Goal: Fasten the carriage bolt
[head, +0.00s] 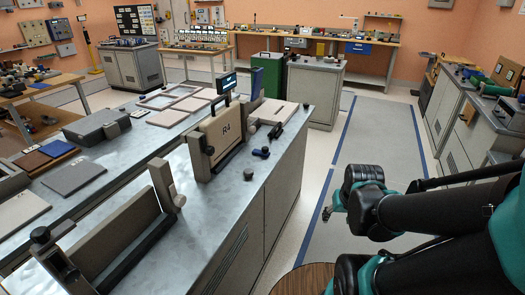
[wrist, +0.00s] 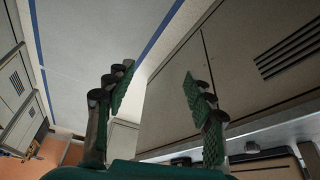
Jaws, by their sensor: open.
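A beige panel marked R4 (head: 222,133) stands upright in a dark frame on the metal bench. A small blue bolt-like part (head: 261,153) and a dark round knob (head: 248,174) lie on the bench top beside it. I cannot tell which part is the carriage bolt. My gripper (head: 330,212) is off the bench's right side, over the floor, apart from these parts. In the wrist view my gripper (wrist: 160,95) is open with its green-padded fingers wide apart and nothing between them. The bench's cabinet side (wrist: 230,70) shows beyond the fingers.
The long bench top (head: 130,185) also carries an empty upright frame (head: 110,240) in front, flat plates (head: 75,175) and a dark handled tool (head: 275,130). Clear floor (head: 375,140) with blue lines runs right of the bench. Another workbench (head: 480,120) stands at the far right.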

